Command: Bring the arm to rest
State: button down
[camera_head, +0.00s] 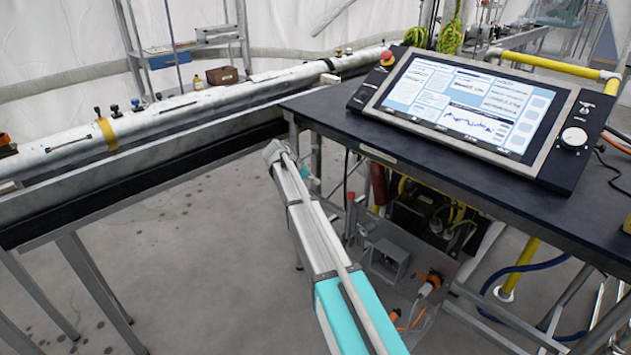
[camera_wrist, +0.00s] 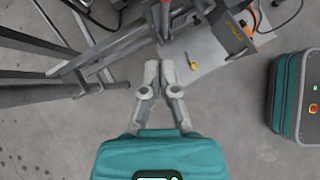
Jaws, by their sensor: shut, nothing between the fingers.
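My gripper (camera_wrist: 160,72) shows in the wrist view with its two grey fingers brought together at the tips and nothing between them. It points toward the grey floor (camera_wrist: 115,110) and the metal legs of the stands. In the head view my arm rises from the bottom middle and ends in front of the dark table's left edge. I cannot make out the fingers in that view.
A dark table (camera_head: 460,165) bears a tilted screen console (camera_head: 465,100) at right. A long pale tube (camera_head: 190,105) on a metal stand runs along the left. Cabled equipment (camera_head: 430,215) sits under the table. Bare floor (camera_head: 190,270) lies left of my arm.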

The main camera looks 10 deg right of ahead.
jog(key=s+a+f+m+y, duration=0.25)
jog(key=s+m, duration=0.35)
jog(key=s, duration=0.7)
jog(key=s+a+f+m+y, duration=0.1)
jog(key=s+m+y, duration=0.35)
jog(key=s, duration=0.75)
jog(key=s+a+f+m+y, duration=0.1)
jog(key=s+f+m+y, duration=0.1)
jog(key=s+m, duration=0.85)
notch_tip(320, 180, up, 22)
jog(key=s+n+p, duration=0.2)
jog(key=p, duration=1.9)
jog(key=shift+s+a+f+g+p, duration=0.15)
jog(key=shift+s+f+g+p, duration=0.05)
jog(key=shift+s+g+p, duration=0.1)
